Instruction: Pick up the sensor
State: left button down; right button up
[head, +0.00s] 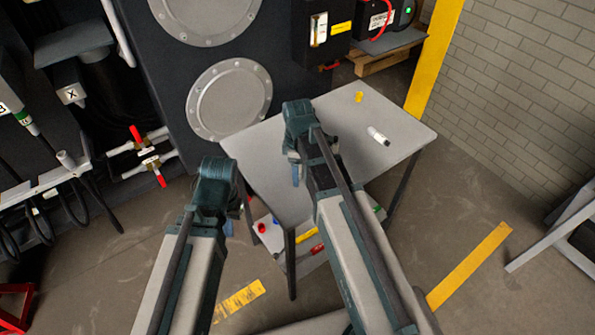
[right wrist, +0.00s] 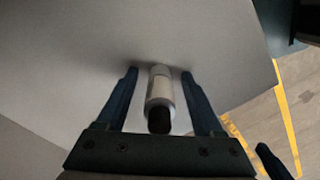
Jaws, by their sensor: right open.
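A white cylinder with a dark end (head: 378,136), which looks like the sensor, lies on the right part of the grey table (head: 410,125). In the right wrist view, a pale cylinder with a black end (right wrist: 160,88) shows between the fingers of my right gripper (right wrist: 159,72). The fingers are open, with a gap on each side of it. I cannot tell whether both views show the same cylinder. In the head view my right gripper (head: 295,170) is over the left part of the table, partly hidden by its arm. My left gripper (head: 238,215) is left of the table, its fingers mostly hidden.
A small yellow part (head: 359,97) stands near the table's back edge. A lower shelf (head: 270,238) holds red, blue and yellow items. The dark machine panel with round plates (head: 229,98) rises behind the table's left side. The table's right part is mostly clear.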

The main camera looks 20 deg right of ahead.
grip_shut()
dwell(1.3)
